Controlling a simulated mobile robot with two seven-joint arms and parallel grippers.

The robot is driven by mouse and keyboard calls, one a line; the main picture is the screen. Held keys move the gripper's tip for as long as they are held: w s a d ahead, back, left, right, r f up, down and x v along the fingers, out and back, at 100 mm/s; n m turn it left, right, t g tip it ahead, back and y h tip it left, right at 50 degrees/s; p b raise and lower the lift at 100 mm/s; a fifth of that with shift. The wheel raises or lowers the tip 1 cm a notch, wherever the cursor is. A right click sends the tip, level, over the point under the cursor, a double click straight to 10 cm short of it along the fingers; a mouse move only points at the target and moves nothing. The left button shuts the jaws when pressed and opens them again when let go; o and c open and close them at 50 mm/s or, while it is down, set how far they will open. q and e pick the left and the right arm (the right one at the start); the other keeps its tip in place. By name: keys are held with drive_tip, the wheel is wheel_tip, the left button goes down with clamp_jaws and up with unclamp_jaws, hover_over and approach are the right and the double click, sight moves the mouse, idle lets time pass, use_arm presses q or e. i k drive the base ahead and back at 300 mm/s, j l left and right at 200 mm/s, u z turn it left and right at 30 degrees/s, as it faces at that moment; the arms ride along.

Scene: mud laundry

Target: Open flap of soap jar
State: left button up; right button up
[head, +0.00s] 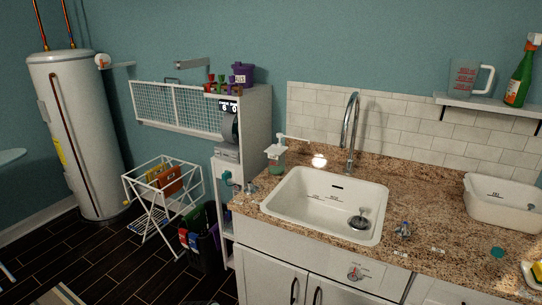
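A purple jar (242,74) with a pale label stands on top of the white cabinet, left of the sink. Its top is too small to tell whether a flap is open or shut. A green bottle with a white pump top (275,157) stands on the counter behind the sink's left corner. I cannot tell for certain which of the two is the soap jar. Neither of my grippers shows in the head view.
A white sink (323,207) is set into the brown speckled counter (420,200). A tall faucet (350,135) rises behind it. A white basin (503,205) sits at right. A drying rack (163,195) and a water heater (80,135) stand at left.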

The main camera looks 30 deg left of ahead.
sight(271, 151)
drive_tip(key=i+j, duration=0.1)
drive_tip(key=j, duration=0.3)
drive_tip(key=i+j+u, duration=0.1)
drive_tip(key=j, duration=0.25)
drive_tip(key=i+j+u, duration=0.1)
drive_tip(key=j, duration=0.3)
drive_tip(key=i+j, duration=0.15)
drive_tip(key=j, duration=0.2)
